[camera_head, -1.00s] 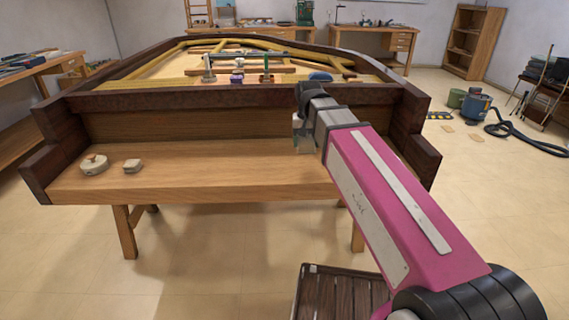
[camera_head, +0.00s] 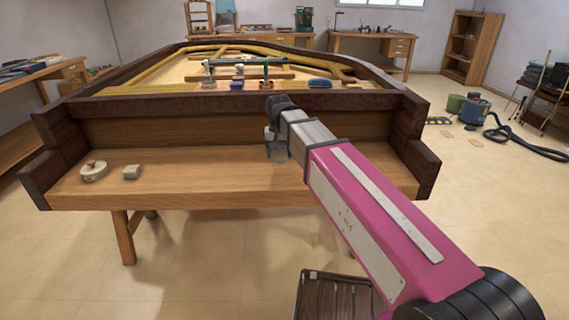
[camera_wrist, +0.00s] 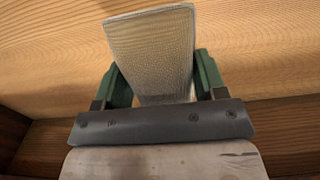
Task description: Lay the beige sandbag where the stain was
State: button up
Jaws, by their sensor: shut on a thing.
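My gripper (camera_head: 277,150) hangs over the middle of the pale wooden keybed (camera_head: 220,185) at the front of the piano case. In the wrist view its green fingers (camera_wrist: 153,82) are shut on a flat grey-beige pad (camera_wrist: 152,45) with a woven look, which flares towards its far end. I cannot tell whether the pad touches the wood. A small beige block-like bag (camera_head: 132,172), possibly the beige sandbag, lies at the left of the keybed, apart from my gripper. I see no stain on the bare wood.
A round whitish thing with a brown knob (camera_head: 94,171) sits left of the bag. A dark rail (camera_head: 180,103) runs behind the keybed and dark cheek blocks (camera_head: 412,165) close its ends. Small tools and a blue thing (camera_head: 320,83) lie behind the rail. The middle of the keybed is clear.

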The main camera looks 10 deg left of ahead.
send_over(284, 168)
notch_tip(284, 168, down, 2)
jog(key=shift+f, duration=0.25)
jog(key=shift+d+f, duration=0.1)
jog(key=shift+f, duration=1.95)
jog(key=shift+f, duration=0.15)
jog(key=o, duration=1.1)
jog(key=shift+o, duration=0.2)
notch_tip(284, 168, up, 12)
jog(key=shift+w+r, duration=0.1)
jog(key=shift+r, duration=0.05)
